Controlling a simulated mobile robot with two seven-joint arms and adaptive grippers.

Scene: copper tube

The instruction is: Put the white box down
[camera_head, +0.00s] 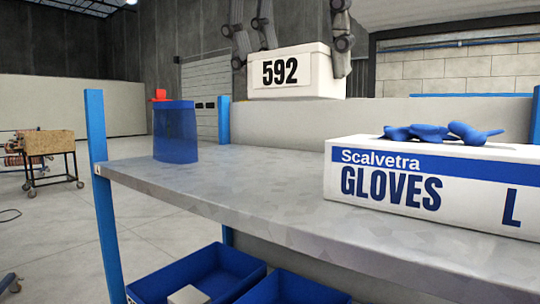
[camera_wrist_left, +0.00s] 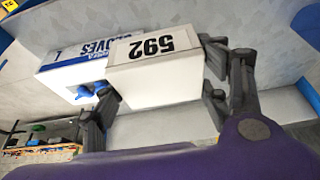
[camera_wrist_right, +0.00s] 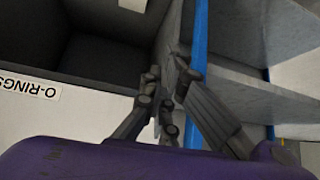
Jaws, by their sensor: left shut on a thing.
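The white box (camera_head: 290,78) marked 592 hangs above the shelf (camera_head: 235,187), at the upper middle of the head view. My left gripper (camera_head: 291,50) reaches down from above and is shut on the box, a finger on either side. In the left wrist view the box (camera_wrist_left: 153,75) sits between the fingers of my left gripper (camera_wrist_left: 160,88). The box looks roughly level, with a gap between it and the shelf top. My right gripper (camera_wrist_right: 168,85) shows only in its own wrist view, with its fingertips near each other; no held thing is clear there.
A Scalvetra gloves box (camera_head: 430,190) with blue gloves (camera_head: 440,132) on it stands at the shelf's right. A blue container (camera_head: 175,132) stands at the far left end. The shelf top between them is clear. Blue bins (camera_head: 232,268) sit below. Blue posts (camera_head: 98,150) edge the shelf.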

